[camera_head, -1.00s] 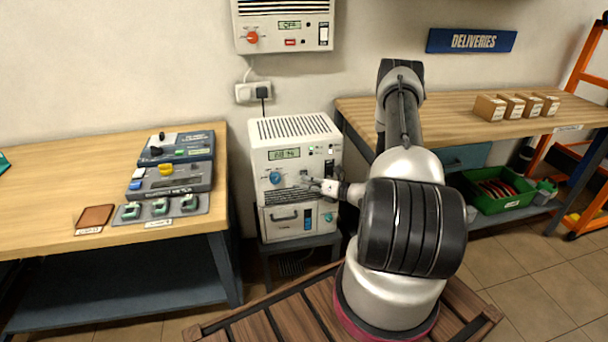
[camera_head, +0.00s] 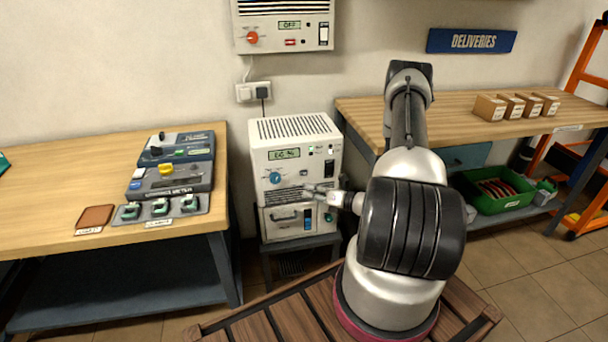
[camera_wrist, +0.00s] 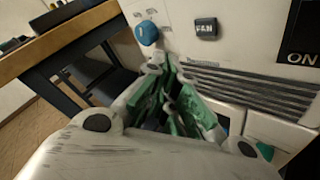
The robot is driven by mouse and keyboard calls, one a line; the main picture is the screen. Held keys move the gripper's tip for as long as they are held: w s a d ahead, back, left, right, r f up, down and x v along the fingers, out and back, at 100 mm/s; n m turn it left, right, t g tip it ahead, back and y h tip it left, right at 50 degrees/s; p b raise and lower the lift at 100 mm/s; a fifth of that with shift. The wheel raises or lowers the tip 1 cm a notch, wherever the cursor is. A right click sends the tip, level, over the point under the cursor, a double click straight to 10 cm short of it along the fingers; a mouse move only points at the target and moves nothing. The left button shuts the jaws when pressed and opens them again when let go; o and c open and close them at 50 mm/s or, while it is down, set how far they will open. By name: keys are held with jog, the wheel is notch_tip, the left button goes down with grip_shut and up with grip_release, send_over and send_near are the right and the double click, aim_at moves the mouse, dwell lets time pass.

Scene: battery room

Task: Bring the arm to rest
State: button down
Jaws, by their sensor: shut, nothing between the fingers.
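My gripper (camera_head: 310,190) is shut and empty. In the head view it is in front of the lower half of the white charger unit (camera_head: 262,150), close to its vent slots; I cannot tell whether it touches. My arm bends up to the right and back down to the gripper. In the wrist view my gripper's fingertips (camera_wrist: 166,64) meet below the blue knob (camera_wrist: 147,33) and left of the FAN button (camera_wrist: 206,28). Green pads show between the finger links.
A wooden bench (camera_head: 50,170) with meters and a row of clips stands left. Another bench (camera_head: 450,122) with small boxes stands behind my arm at right, a green crate (camera_head: 505,207) below it. A wall unit (camera_head: 283,25) hangs above the charger.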

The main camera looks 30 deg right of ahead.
dwell(0.6)
jog(key=s+a+f+n+g+y, duration=0.2)
jog(key=s+a+n+g+y, duration=0.15)
jog(key=s+a, duration=0.2)
jog(key=s+a+r+n+g+y, duration=0.1)
jog(key=s+a+r+n+g, duration=0.1)
jog(key=s+r+n+g, duration=1)
jog(key=s+d+r+n+h, duration=0.2)
jog(key=s+r+n+h, duration=0.3)
jog(key=r+n, duration=0.35)
jog(key=s+d+r+n+h, duration=0.3)
jog(key=s+r+n+h, duration=0.15)
jog(key=r+n, duration=0.4)
jog(key=s+a+r+n+t+h, duration=0.1)
jog(key=a+r+n+t, duration=0.1)
jog(key=r, duration=0.4)
jog(key=a+r+n+t+h, duration=0.2)
jog(key=r+n+t, duration=0.1)
jog(key=r, duration=0.4)
jog(key=shift+s+a+r, duration=0.15)
jog(key=shift+s+r, duration=0.15)
jog(key=shift+s, duration=0.05)
